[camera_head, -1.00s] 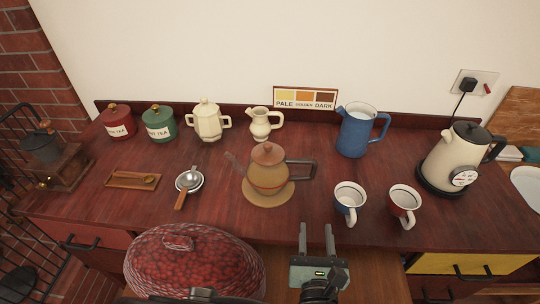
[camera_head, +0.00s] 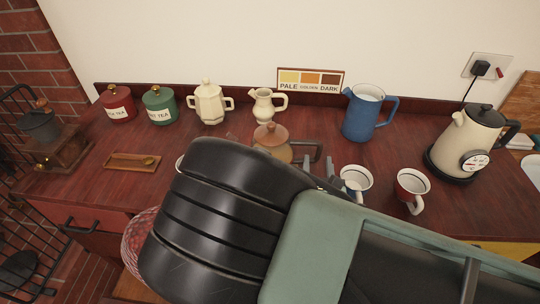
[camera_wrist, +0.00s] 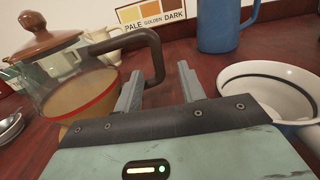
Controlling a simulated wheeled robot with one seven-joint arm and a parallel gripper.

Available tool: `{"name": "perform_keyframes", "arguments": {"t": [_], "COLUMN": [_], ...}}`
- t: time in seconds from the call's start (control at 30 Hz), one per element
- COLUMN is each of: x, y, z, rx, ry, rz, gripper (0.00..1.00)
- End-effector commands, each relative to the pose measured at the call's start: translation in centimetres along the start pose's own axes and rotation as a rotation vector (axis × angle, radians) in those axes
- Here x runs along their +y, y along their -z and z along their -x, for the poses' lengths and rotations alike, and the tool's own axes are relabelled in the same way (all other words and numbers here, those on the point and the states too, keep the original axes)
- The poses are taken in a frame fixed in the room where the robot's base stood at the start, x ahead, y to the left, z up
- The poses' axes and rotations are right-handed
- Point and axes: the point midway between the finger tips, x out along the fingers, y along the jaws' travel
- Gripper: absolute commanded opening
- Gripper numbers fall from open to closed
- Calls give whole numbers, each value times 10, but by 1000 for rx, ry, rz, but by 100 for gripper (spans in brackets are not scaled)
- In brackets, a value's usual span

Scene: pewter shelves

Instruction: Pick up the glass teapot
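The glass teapot (camera_head: 271,140) has a brown lid, amber tea inside and a dark brown handle. It stands on the counter, its lower part hidden by my arm in the head view. In the wrist view the teapot (camera_wrist: 75,80) is on the left, its looped handle reaching right. My gripper (camera_wrist: 158,78) is open, its two grey fingers pointing at the handle side. The handle's outer end shows between the fingertips; I cannot tell whether it lies within their reach in depth. The fingers also show partly beside the handle in the head view.
A blue-and-white cup (camera_head: 356,180) stands close right of my fingers; it is large in the wrist view (camera_wrist: 270,92). A red cup (camera_head: 411,188), blue jug (camera_head: 364,115) and electric kettle (camera_head: 467,140) stand further right. Cream pots (camera_head: 209,104) and tins line the back.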

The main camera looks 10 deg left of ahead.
Motion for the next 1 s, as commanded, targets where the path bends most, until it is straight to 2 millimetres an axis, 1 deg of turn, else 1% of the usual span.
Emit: {"name": "perform_keyframes", "arguments": {"t": [0.03,0.1,0.3,0.33,0.37,0.4,0.47,0.87,1.0], "x": [0,0,0,0,0,0,0,0,0], "y": [1,0,-1,-1,-1,-1,0,-2,-7], "z": [-5,-8,-8,-8,-8,-8,-8,-8,-8], "rx": [-1,-1,0,0,0,0,0,-1,0], "ry": [2,1,0,0,0,0,0,0,-1], "rz": [-1,0,1,1,1,1,1,1,1], "gripper": [40,40,40,37,29,18,1,0,0]}}
